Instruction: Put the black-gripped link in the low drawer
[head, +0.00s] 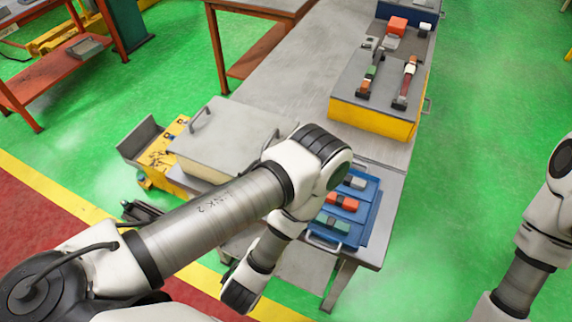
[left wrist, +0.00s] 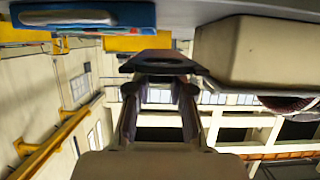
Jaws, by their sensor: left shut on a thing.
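My left gripper (left wrist: 160,84) shows in the left wrist view, its two fingers closed on a dark, flat piece (left wrist: 160,62). I cannot tell whether this piece is the black-gripped link. In the head view my left arm hides that gripper. A blue tray (head: 372,218) holds several small links, including a red one (head: 343,202) and a green one (head: 333,224). The tray's edge also shows at the upper left of the left wrist view (left wrist: 90,16). No drawer can be made out clearly as the low one. My right gripper is out of view.
A grey box with handles (head: 222,128) stands left of the tray; a pale box shows at right in the left wrist view (left wrist: 255,50). A yellow box (head: 372,118) with several parts on its top stands farther back. The grey bench (head: 305,65) is clear beyond the grey box.

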